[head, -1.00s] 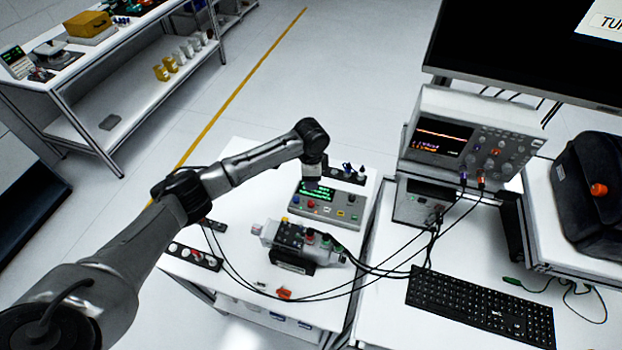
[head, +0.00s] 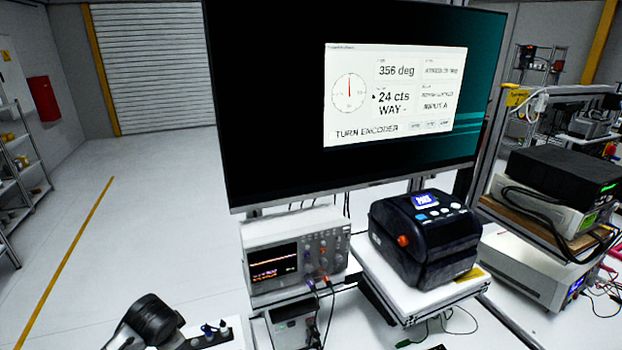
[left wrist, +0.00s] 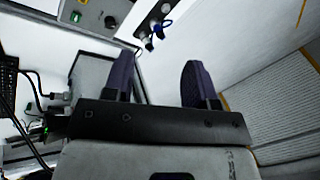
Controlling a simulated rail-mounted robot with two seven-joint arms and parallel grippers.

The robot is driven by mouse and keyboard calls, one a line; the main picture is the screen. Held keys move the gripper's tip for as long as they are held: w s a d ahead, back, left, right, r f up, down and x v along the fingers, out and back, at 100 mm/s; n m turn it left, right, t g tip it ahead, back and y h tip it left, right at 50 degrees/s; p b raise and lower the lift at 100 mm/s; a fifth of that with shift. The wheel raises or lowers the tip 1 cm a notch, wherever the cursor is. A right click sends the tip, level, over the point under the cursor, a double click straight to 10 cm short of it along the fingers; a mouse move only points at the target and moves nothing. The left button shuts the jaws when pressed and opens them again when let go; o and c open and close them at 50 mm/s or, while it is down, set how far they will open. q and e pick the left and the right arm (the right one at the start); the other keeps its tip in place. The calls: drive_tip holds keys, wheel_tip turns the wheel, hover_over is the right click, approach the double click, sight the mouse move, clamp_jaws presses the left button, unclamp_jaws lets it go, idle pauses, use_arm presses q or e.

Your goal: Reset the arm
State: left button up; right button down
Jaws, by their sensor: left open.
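My left gripper (left wrist: 157,62) is open in the left wrist view, its two dark fingers apart with nothing between them. In the head view only a dark joint of my left arm shows at the bottom left edge; the gripper itself is out of that view. The monitor (head: 265,110) shows a dial, 356 deg, 24 cts and the words TURN ENCODER. The encoder unit cannot be made out in the current views. My right gripper does not show.
An oscilloscope (head: 328,252) stands below the monitor, with a dark label printer (head: 425,235) to its right. A black strip with knobs (head: 209,337) lies near my left arm. It also shows beyond the fingers in the left wrist view (left wrist: 150,25). Open floor lies left.

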use_arm(q)
drive_tip(key=d+r+t, duration=0.3)
drive_tip(key=d+r, duration=0.2)
drive_tip(key=r, duration=0.3)
drive_tip(key=s+d+r+n+t+h, duration=0.15)
drive_tip(key=s+d+t, duration=0.25)
drive_tip(key=s+d, duration=0.4)
drive_tip(key=s+f+n+g, duration=0.1)
drive_tip(key=s+f+g, duration=0.2)
drive_tip(key=s+f, duration=0.6)
drive_tip(key=s+f+n+g+h, duration=0.15)
drive_tip(key=s+f, duration=0.45)
drive_tip(key=s, duration=0.6)
drive_tip(key=s+f+n+g, duration=0.1)
drive_tip(key=s+f+g, duration=0.2)
drive_tip(key=s+f, duration=0.6)
drive_tip(key=w+p+v, duration=0.2)
drive_tip(key=p+v, duration=0.6)
drive_tip(key=v, duration=0.1)
drive_tip(key=w+d+r+p+v, duration=0.1)
drive_tip(key=w+p+v, duration=0.1)
drive_tip(key=p+v, duration=0.7)
drive_tip(key=shift+r, duration=0.75)
drive_tip(key=shift+s, duration=0.1)
